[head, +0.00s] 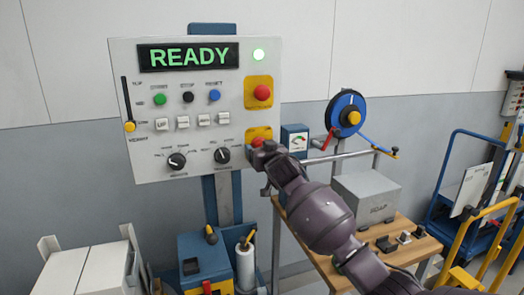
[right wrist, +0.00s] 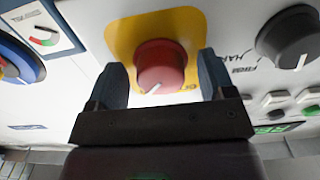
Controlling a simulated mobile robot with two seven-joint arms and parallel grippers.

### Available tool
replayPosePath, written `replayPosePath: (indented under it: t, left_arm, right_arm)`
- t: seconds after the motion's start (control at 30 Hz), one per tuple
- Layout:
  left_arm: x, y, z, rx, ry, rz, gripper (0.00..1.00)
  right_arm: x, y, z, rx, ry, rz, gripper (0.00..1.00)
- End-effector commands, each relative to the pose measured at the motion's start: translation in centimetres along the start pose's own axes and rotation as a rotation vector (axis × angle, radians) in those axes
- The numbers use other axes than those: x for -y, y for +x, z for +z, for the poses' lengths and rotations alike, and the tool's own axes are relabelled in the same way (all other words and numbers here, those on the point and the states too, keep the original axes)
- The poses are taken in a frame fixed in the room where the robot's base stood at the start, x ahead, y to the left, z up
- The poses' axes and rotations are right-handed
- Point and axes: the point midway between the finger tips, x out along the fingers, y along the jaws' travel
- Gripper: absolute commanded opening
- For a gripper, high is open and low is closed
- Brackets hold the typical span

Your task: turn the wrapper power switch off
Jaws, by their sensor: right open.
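The wrapper's control panel (head: 211,136) is a light grey box with a lit green READY display (head: 188,55). The red power switch knob sits on a yellow plate (head: 259,131) at the panel's lower right, mostly hidden behind my right gripper (head: 266,155). In the right wrist view the red knob (right wrist: 160,66), with a white pointer line, stands between the two fingers of my right gripper (right wrist: 161,70). The fingers are open, one on each side; a gap shows at the right, and contact at the left is unclear. My left gripper is not in view.
A red mushroom button (head: 262,92) on another yellow plate is just above. Black selector knobs (head: 177,161) and several buttons are to the left. A small boxed gauge (head: 295,139) and a blue wheel (head: 347,114) are to the right. A wooden table (head: 318,252) is below.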

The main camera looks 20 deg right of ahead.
Motion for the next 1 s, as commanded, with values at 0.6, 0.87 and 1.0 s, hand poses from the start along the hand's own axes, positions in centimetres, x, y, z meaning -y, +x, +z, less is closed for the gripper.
replayPosePath:
  t: [0.6,0.87,1.0]
  left_arm:
    - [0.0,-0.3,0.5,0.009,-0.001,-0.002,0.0]
    - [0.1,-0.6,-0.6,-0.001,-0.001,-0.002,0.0]
    - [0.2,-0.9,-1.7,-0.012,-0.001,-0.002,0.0]
  right_arm:
    - [0.0,0.0,-0.1,-0.001,-0.004,0.0,0.27]
    - [0.0,-0.1,-0.3,-0.002,-0.075,0.0,0.27]
    - [-0.1,-0.1,-0.5,-0.002,-0.163,0.001,0.27]
